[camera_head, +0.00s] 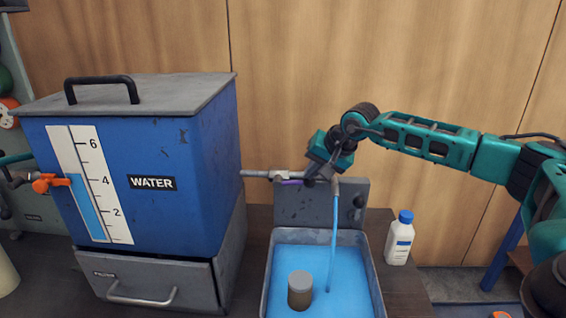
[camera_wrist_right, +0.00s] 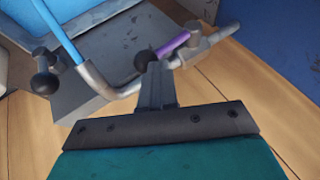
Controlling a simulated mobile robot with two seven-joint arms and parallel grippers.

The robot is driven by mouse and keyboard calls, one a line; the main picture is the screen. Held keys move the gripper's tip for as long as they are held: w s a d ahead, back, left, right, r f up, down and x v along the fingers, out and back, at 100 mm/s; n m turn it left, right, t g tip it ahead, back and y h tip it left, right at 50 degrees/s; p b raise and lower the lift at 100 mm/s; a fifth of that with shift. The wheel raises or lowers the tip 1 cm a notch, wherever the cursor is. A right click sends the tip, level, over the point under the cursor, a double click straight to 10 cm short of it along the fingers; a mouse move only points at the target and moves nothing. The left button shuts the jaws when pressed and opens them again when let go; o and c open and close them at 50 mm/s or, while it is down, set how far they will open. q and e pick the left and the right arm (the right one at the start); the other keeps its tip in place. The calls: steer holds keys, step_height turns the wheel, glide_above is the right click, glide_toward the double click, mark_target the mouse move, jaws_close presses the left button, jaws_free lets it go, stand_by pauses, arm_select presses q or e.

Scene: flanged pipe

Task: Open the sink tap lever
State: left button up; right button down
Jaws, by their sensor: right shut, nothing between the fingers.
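The sink tap is a grey pipe with a valve (camera_head: 281,175) running from the blue tank to a bent spout (camera_head: 334,185) over the sink. Its purple lever (camera_head: 292,182) lies along the pipe; in the right wrist view the lever (camera_wrist_right: 172,44) points toward a dark ball (camera_wrist_right: 147,59) by my fingertips. A blue stream (camera_head: 333,240) runs from the spout into the sink basin (camera_head: 265,270). My right gripper (camera_head: 314,176) is shut and empty beside the lever's spout-side end; its fingers show in the wrist view (camera_wrist_right: 154,72). I cannot tell whether they touch the ball. My left gripper is not in view.
A blue water tank (camera_head: 200,205) with a gauge and an orange handle (camera_head: 50,182) stands at left. A brown jar (camera_head: 300,290) stands in the blue liquid. A white bottle (camera_head: 399,242) with a blue cap stands right of the sink.

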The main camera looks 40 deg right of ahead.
arm_select(q)
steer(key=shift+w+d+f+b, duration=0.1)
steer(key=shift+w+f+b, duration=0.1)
steer(key=shift+b, duration=0.15)
arm_select(e)
steer(key=shift+s+d+f, duration=0.1)
steer(key=shift+s+f, duration=0.05)
steer(key=shift+f, duration=0.35)
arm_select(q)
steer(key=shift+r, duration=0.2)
arm_select(e)
steer(key=shift+d, duration=0.1)
